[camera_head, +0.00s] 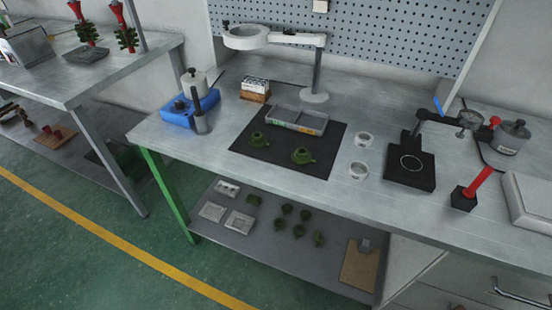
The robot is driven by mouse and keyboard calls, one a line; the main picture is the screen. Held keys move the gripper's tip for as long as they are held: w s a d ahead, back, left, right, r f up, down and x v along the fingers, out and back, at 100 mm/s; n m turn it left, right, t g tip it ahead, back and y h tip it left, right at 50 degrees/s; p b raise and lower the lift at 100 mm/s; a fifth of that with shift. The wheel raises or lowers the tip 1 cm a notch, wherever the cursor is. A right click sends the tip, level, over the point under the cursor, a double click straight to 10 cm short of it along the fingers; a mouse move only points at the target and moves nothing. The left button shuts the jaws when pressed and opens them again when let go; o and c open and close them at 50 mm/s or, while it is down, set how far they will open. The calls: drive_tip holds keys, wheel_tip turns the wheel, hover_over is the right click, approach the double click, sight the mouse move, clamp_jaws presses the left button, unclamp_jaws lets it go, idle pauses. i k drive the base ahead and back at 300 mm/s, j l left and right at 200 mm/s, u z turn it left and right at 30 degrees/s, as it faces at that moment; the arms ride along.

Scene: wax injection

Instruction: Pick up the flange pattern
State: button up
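Two small green wax parts lie apart on the black mat (236,147) on the workbench. The left green part (258,139) is a ring-like piece with a raised middle. The right green part (302,156) has a round raised middle on a wider base. Either could be the flange pattern; they are too small to tell which. More green parts (298,231) lie on the shelf under the bench. My gripper is not in view.
A grey divided tray (297,120) stands at the mat's back edge. A ring lamp (315,75) rises behind the mat. A blue device (190,108) sits left. The mat's front is clear.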

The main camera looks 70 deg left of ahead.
sight(302, 156)
drive_tip(key=u, duration=1.9)
drive_tip(key=l+u, duration=0.8)
drive_tip(key=l, duration=0.2)
drive_tip(key=i+j, duration=0.1)
drive_tip(key=i+l+z, duration=0.05)
drive_tip(key=i, duration=0.05)
